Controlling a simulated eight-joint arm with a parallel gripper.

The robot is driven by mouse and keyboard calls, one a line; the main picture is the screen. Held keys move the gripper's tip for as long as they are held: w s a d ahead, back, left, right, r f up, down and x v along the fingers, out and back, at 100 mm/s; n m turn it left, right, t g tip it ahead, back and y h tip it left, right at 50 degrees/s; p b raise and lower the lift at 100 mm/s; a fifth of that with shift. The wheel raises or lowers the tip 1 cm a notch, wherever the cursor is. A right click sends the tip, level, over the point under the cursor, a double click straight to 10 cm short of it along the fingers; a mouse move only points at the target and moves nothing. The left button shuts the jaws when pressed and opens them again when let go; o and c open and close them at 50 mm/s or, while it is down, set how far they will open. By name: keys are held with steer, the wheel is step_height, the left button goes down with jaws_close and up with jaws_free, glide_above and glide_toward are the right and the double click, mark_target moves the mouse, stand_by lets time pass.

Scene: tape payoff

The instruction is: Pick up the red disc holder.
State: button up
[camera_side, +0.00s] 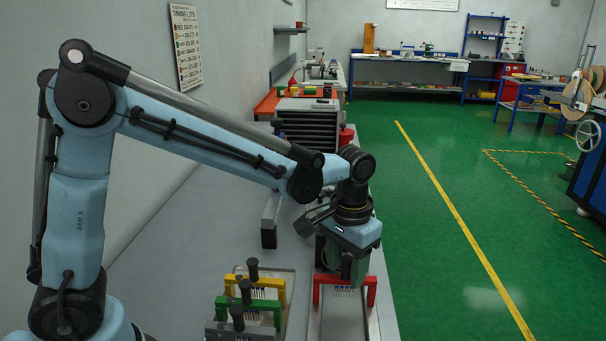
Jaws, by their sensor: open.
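The red disc holder (371,284) stands near the right edge of the grey workbench, a red bridge-shaped frame with small pale pieces beneath it. My gripper (346,275) points down right over it, at the middle of its top bar. The gripper is open. Its fingertips overlap the bar in this view, and I cannot tell whether they touch it. The gripper hides part of the top bar.
A yellow holder (277,284) and a green holder (272,305) with black knobs stand just left, with another grey one in front. A drawer cabinet (306,122) stands behind on the bench (190,215). The green floor lies right of the bench edge.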

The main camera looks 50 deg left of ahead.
jaws_close()
steer(key=shift+r, duration=0.15)
